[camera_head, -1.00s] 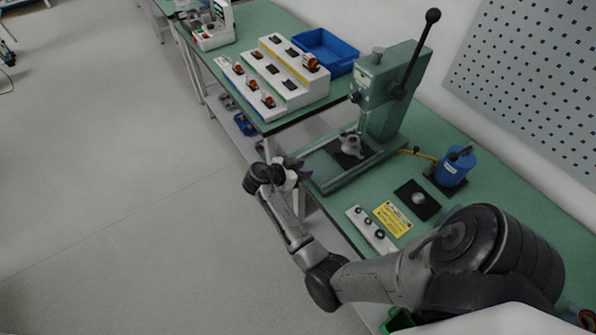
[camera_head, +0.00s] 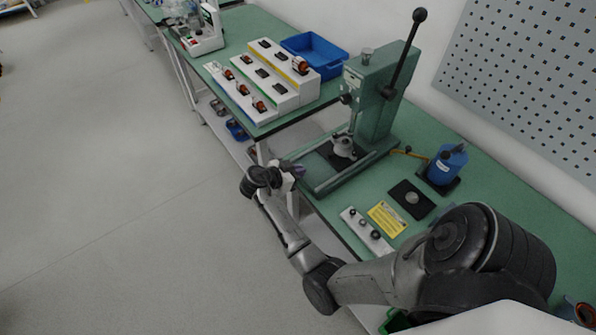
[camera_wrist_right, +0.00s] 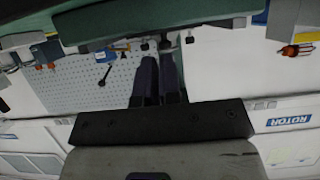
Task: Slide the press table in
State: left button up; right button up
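The green arbor press (camera_head: 372,95) stands on the green bench with its long black lever raised. Between its base rails is the dark press table (camera_head: 330,156), with a silver fixture (camera_head: 343,145) on it. My right gripper (camera_head: 298,169) is at the front side of the press base, by the bench edge. In the right wrist view its two dark fingers (camera_wrist_right: 158,66) lie close together, pointing at the green press base (camera_wrist_right: 215,28). Small dark knobs (camera_wrist_right: 165,46) show just beyond the fingertips. I cannot see a grip on them. My left gripper is not in view.
A stepped white parts rack (camera_head: 283,75) and blue bin (camera_head: 315,53) stand behind-left. The floor at left is clear.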

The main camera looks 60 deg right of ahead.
jog(key=shift+d, duration=0.1)
grip_shut()
jog(key=shift+s+d, duration=0.4)
jog(key=shift+d, duration=0.4)
jog(key=shift+s, duration=0.1)
jog(key=shift+s+d, duration=0.4)
jog(key=shift+d, duration=0.4)
jog(key=shift+d, duration=0.1)
